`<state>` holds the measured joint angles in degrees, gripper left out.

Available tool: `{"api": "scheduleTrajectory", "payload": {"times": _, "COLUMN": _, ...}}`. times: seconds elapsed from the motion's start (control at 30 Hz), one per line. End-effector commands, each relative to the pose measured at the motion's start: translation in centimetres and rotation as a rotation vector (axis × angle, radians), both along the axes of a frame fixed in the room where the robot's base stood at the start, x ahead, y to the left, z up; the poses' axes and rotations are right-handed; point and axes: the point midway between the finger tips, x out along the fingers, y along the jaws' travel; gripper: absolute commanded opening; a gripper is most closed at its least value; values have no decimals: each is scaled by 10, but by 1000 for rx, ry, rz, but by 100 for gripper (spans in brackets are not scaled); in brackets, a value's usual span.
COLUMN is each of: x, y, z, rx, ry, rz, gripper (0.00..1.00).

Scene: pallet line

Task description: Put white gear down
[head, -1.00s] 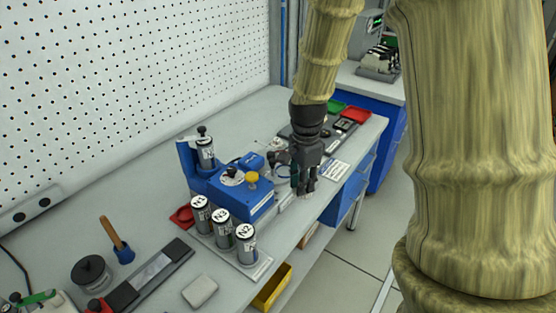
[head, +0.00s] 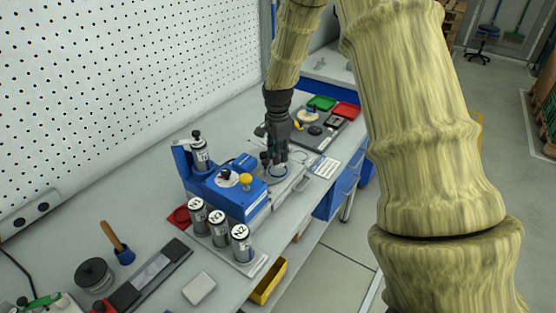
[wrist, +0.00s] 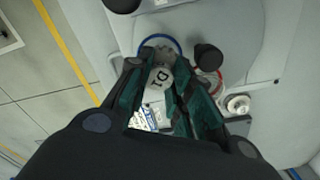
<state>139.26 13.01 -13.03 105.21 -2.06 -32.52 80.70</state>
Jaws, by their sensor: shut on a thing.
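My gripper (head: 275,164) is over the workbench, just right of the blue machine (head: 228,190) in the head view. In the wrist view my gripper (wrist: 168,68) is shut on a white piece marked D1 (wrist: 160,78), which appears to be the white gear. Its teeth cannot be made out, as the fingers cover its sides. A blue ring (wrist: 173,41) on a pale surface shows just beyond the fingertips. Whether the piece touches the surface cannot be told.
Several labelled canisters (head: 240,240) stand in front of the blue machine. A dark tray (head: 325,137) with small parts lies behind my gripper, near green (head: 322,102) and red (head: 346,110) bins. A black knob (wrist: 208,57) and a red ring are close to the fingers.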

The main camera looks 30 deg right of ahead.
Motion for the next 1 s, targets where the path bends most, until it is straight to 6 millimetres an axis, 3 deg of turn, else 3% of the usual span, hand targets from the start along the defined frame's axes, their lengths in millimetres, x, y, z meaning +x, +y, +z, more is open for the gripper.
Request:
{"api": "scheduleTrajectory", "payload": {"times": 0.4, "x": -1, "y": 0, "z": -32, "rx": 0, "ry": 0, "rz": -1, "gripper": 0}}
{"api": "scheduleTrajectory", "payload": {"times": 0.8, "x": -1, "y": 0, "z": -38, "rx": 0, "ry": 0, "rz": -1, "gripper": 0}}
{"api": "scheduleTrajectory", "payload": {"times": 0.83, "x": -1, "y": 0, "z": -37, "rx": 0, "ry": 0, "rz": -1, "gripper": 27}}
{"api": "scheduleTrajectory", "payload": {"times": 1.0, "x": -1, "y": 0, "z": -37, "rx": 0, "ry": 0, "rz": -1, "gripper": 31}}
